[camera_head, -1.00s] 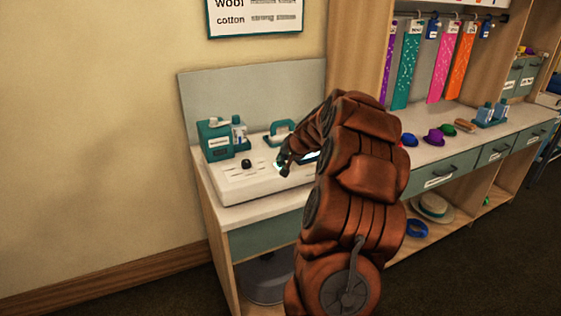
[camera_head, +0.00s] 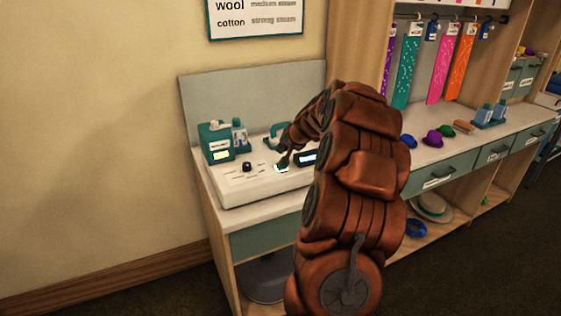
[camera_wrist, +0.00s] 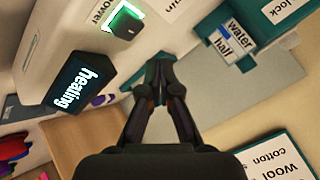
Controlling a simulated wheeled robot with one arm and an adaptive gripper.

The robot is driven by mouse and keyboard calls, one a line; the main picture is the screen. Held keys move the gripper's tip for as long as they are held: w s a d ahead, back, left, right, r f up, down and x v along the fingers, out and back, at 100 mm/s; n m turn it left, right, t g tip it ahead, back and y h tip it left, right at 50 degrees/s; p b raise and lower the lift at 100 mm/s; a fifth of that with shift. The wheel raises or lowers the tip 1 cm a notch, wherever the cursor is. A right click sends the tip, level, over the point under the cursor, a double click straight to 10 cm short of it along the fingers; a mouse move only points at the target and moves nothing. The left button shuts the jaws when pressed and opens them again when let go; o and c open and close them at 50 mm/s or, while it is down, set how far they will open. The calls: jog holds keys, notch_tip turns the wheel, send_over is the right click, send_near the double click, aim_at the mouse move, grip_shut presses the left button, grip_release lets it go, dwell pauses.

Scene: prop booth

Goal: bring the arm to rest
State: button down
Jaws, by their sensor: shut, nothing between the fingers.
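My arm reaches over the white console (camera_head: 235,188) on the counter. My gripper (camera_head: 284,160) is just above the console's lit switch (camera_head: 281,168) in the head view. In the wrist view my gripper (camera_wrist: 160,68) is shut and empty, its fingertips together. The switch, labelled power, also shows there with a green glowing rim (camera_wrist: 125,22). A dark display (camera_wrist: 82,82) beside it reads "heating"; it also shows in the head view (camera_head: 307,158). I cannot tell whether the fingertips touch anything.
A grey back panel (camera_head: 250,95) stands behind. Coloured items (camera_head: 432,137) lie along the counter to the right. Open floor lies at lower left.

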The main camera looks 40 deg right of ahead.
jog(key=shift+r+p, duration=0.35)
jog(key=shift+r, duration=0.55)
jog(key=shift+a, duration=0.35)
jog(key=s+a+r+n+g+y+p, duration=0.1)
jog(key=s+a+n+y, duration=0.15)
jog(key=a, duration=0.85)
jog(key=s+a+r+n+g+y+p, duration=0.1)
jog(key=s+a+n+g, duration=0.15)
jog(key=a, duration=0.85)
jog(key=s+a+r+n+g+y+p, duration=0.1)
jog(key=s+a+n, duration=0.15)
jog(key=a, duration=0.85)
jog(key=s+a+n+g, duration=0.1)
jog(key=s+a, duration=0.3)
jog(key=s, duration=0.3)
jog(key=s+a+n+g, duration=0.1)
jog(key=s+a+g, duration=0.1)
jog(key=s+a, duration=0.35)
jog(key=s+f+n+g+h+p, duration=0.1)
jog(key=s+n+g+h+p, duration=0.1)
jog(key=s, duration=1.6)
jog(key=shift+a+f+g, duration=0.15)
jog(key=shift+a+g, duration=0.2)
jog(key=shift+g, duration=0.3)
